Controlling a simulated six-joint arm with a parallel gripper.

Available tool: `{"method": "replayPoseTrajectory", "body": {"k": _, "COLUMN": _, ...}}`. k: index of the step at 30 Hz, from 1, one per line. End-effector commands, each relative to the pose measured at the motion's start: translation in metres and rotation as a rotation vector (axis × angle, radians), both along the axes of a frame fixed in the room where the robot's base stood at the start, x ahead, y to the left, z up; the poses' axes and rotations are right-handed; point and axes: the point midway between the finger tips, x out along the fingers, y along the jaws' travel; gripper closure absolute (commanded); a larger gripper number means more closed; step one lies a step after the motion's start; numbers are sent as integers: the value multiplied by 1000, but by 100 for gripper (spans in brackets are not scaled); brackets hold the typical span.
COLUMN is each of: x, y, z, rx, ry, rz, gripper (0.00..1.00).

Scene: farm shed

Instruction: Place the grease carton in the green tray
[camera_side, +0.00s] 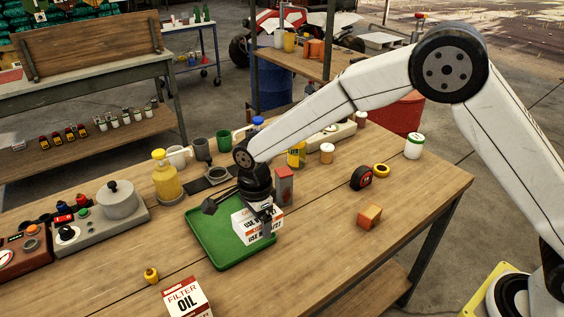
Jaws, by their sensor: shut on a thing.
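The grease carton (247,232) is white with dark lettering and orange bands; its label is only partly readable. It is over the right part of the green tray (205,243), and I cannot tell whether its base touches the tray floor. My gripper (266,222) points down from above and is shut on the carton, with a finger across its right side. The gripper hides part of the carton's top and the tray's far right area.
A grey and red box (284,186) stands close behind the gripper. A yellow pump bottle (166,178) is behind the tray, and a filter oil box (186,299) is in front. An orange block (369,217) and a tape roll (361,178) lie right. The table's front right is clear.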

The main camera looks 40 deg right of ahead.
Motion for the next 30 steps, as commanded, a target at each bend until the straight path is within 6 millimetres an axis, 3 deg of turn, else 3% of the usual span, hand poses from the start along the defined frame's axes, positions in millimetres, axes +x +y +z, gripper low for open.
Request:
{"method": "replayPoseTrajectory", "body": {"k": 18, "x": 50, "y": 18, "z": -53, "rx": 0, "ry": 0, "rz": 0, "gripper": 77}}
{"method": "replayPoseTrajectory", "body": {"k": 30, "x": 56, "y": 20, "z": -60, "rx": 0, "ry": 0, "rz": 0, "gripper": 77}}
